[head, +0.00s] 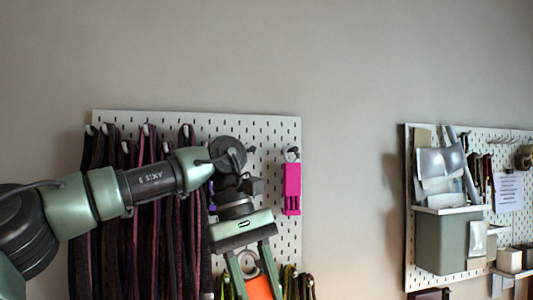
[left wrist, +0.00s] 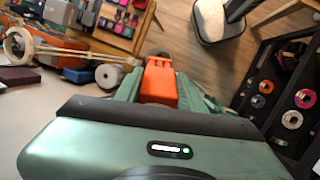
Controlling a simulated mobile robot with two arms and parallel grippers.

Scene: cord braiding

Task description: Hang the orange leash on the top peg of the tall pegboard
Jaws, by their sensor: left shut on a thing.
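My left gripper (head: 259,284) points down in front of the lower part of a white pegboard (head: 270,130) in the head view. It is shut on an orange thing, likely the orange leash (head: 260,289). The orange piece also shows between the green fingers in the left wrist view (left wrist: 159,82). Only a short block of it is visible; the rest is hidden or out of frame. The pegboard has dark and purplish cords (head: 110,220) hanging from pegs along its top left. My arm covers part of the board. My right gripper is not in view.
A pink item (head: 292,188) hangs from a peg on the board's right side. More cords (head: 293,283) hang below it. Another pegboard (head: 409,200) with a green-grey bin (head: 440,240) is at right. Bare wall lies between the boards.

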